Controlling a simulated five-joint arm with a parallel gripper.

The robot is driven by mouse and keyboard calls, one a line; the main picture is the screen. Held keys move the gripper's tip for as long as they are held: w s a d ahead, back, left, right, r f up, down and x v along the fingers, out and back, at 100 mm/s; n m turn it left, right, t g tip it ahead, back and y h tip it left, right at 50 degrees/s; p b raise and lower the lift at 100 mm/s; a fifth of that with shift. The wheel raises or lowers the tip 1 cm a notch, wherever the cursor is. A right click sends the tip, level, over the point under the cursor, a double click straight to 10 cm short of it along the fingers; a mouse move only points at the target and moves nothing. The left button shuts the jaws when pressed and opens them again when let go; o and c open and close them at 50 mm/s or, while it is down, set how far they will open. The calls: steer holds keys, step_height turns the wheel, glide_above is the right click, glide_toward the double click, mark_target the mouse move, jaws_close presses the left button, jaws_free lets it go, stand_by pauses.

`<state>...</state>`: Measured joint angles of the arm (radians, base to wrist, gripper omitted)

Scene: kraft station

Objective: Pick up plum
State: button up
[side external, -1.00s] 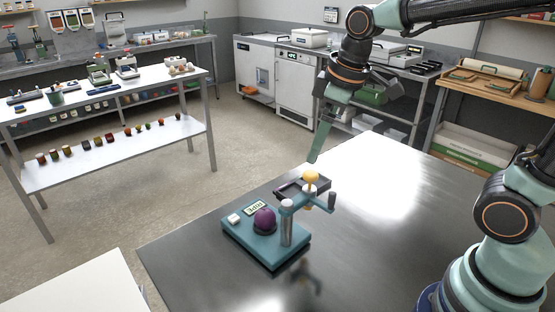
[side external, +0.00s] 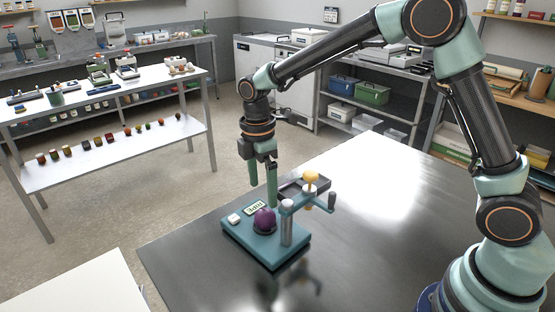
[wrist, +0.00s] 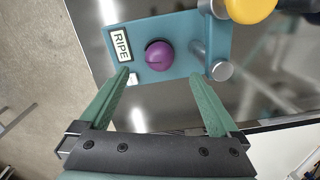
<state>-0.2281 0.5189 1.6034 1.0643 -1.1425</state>
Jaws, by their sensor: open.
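The purple plum (side external: 264,220) sits on a teal base (side external: 238,240) beside a "RIPE" label (wrist: 122,46). In the wrist view the plum (wrist: 159,55) lies ahead of my fingertips, roughly midway between them. My gripper (side external: 262,197) is open and empty, pointing down. In the side view its fingers are above and just behind the plum, and one fingertip comes close to the base. In the wrist view my gripper (wrist: 162,100) has its two green fingers spread apart. I see no contact with the plum.
A grey post (side external: 287,222) stands on the base beside the plum. A small white block (side external: 234,218) is on the base's left. The metal table (side external: 380,235) is clear to the right.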

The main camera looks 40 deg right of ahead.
mark_target(264, 210)
step_height(264, 210, down, 8)
steer(key=shift+s+f, duration=0.15)
steer(key=shift+f, duration=0.05)
stand_by(0.3)
steer(key=shift+c, duration=0.3)
steer(key=c, duration=1.4)
steer(key=shift+r, duration=0.1)
